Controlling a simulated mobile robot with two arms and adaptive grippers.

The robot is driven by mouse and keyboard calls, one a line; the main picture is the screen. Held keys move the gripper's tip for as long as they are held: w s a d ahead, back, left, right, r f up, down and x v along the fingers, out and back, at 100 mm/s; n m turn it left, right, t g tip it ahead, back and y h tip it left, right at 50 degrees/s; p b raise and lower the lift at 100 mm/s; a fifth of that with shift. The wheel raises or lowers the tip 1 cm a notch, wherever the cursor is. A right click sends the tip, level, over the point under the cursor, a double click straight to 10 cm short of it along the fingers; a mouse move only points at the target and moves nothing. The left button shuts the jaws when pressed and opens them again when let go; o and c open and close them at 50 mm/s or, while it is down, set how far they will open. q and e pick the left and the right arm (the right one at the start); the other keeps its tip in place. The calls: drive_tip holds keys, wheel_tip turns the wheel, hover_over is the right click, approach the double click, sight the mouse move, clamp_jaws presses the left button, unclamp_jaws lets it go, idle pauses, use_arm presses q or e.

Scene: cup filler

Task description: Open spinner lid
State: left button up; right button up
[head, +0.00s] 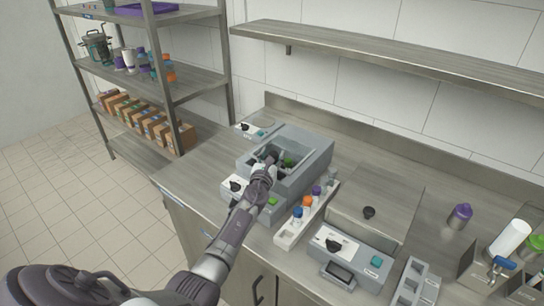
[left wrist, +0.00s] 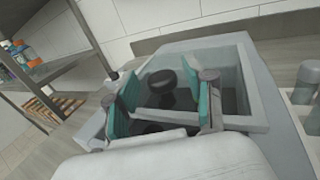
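The grey spinner box (head: 313,158) stands on the steel counter, with a dark rectangular window area on top. In the left wrist view the same box (left wrist: 262,85) has a see-through lid (left wrist: 185,56) with a round black knob (left wrist: 162,80). My left gripper (head: 272,158) reaches over the window. In the left wrist view, its teal-padded fingers (left wrist: 166,98) are apart, with the knob between and slightly beyond them; contact is not visible. The gripper partly hides the lid in the head view. My right gripper is not in view.
A white rack (head: 293,233) with several coloured-cap bottles stands right of the spinner. Beyond it is a second device (head: 350,252) with a flat, knobbed cover (head: 390,196). A wall shelf (head: 390,62) hangs behind; shelving (head: 190,85) stands left.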

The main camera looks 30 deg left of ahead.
use_arm(q)
drive_tip(key=shift+w+d, duration=0.1)
drive_tip(key=shift+v, duration=3.8)
